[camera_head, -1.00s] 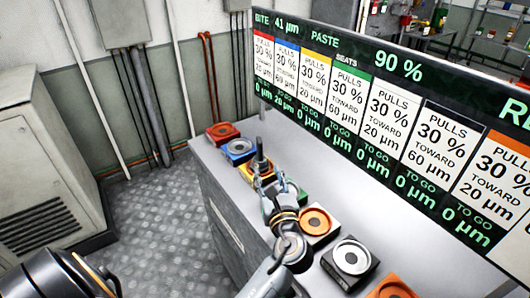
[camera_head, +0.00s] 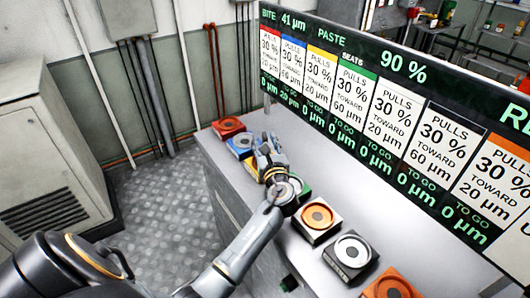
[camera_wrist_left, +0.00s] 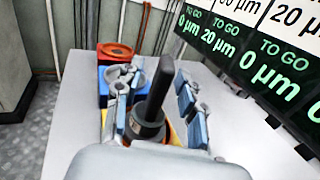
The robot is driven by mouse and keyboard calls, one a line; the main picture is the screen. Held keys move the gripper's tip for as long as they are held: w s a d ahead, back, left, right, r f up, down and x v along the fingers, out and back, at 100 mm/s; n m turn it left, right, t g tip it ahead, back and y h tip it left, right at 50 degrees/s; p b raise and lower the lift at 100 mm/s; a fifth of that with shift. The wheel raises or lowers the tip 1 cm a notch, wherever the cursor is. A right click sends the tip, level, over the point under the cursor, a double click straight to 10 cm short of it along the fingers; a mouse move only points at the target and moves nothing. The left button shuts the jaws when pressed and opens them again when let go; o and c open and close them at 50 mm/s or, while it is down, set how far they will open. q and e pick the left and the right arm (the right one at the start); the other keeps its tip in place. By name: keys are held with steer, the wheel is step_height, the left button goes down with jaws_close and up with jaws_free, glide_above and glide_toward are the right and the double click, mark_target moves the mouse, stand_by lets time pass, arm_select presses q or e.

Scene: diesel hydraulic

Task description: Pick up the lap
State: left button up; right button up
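The lap is a dark upright handle on a round metal base. In the left wrist view the lap (camera_wrist_left: 158,95) stands between the fingers of my left gripper (camera_wrist_left: 155,105), with a gap to each finger. Its base sits over the yellow block (camera_wrist_left: 176,136), which is mostly hidden. In the head view my left gripper (camera_head: 266,152) reaches over the bench at the yellow block (camera_head: 250,168) and largely hides the lap. The gripper is open and not closed on the handle. My right gripper is not in view.
Red (camera_head: 228,127) and blue (camera_head: 241,146) blocks stand beyond the gripper. White (camera_head: 317,217), black (camera_head: 350,254) and orange (camera_head: 391,288) blocks stand nearer along the bench (camera_head: 330,180). A large display board (camera_head: 400,120) rises along the bench's right side.

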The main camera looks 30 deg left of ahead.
arm_select(q)
steer(key=shift+s, duration=0.1)
steer(key=shift+c, duration=0.6)
jaws_close()
steer(key=shift+r, duration=0.25)
